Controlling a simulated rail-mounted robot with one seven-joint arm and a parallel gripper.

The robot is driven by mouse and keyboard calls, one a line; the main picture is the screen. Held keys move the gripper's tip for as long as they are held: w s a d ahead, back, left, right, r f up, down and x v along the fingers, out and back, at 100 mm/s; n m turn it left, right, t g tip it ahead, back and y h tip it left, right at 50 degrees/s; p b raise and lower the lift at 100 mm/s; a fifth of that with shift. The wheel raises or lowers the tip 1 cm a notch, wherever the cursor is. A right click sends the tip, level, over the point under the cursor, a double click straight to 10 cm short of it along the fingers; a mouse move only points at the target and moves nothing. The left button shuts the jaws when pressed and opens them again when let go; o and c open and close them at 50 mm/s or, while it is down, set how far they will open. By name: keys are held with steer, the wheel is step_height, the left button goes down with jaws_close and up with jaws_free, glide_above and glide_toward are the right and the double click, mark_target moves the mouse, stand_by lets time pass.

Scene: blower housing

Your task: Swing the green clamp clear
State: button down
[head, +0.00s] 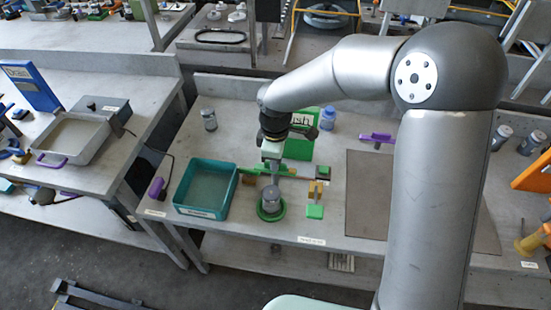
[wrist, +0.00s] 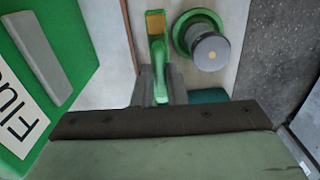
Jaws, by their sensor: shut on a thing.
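The green clamp (wrist: 158,52) is a narrow green bar with a yellow-orange block at its far end in the wrist view. My gripper (wrist: 161,88) is shut on the near part of this bar, with a grey finger on each side. In the head view my gripper (head: 274,168) reaches down over the green clamp (head: 291,171), and its fingers hide part of it. A grey cylinder (head: 271,196) stands upright in a green ring (head: 268,216) just in front. The cylinder (wrist: 210,51) and ring (wrist: 182,33) show to the right of the clamp in the wrist view.
A teal bin (head: 180,209) stands left of the clamp. A green box (head: 300,147) stands close behind it. A dark grey mat (head: 368,200) lies farther right, with bare table between.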

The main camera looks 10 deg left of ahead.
steer(key=shift+r, duration=0.15)
steer(key=c, duration=1.5)
jaws_free()
steer(key=shift+o, duration=0.2)
step_height(320, 180, up, 17)
steer(key=b, duration=0.1)
steer(key=shift+r, duration=0.15)
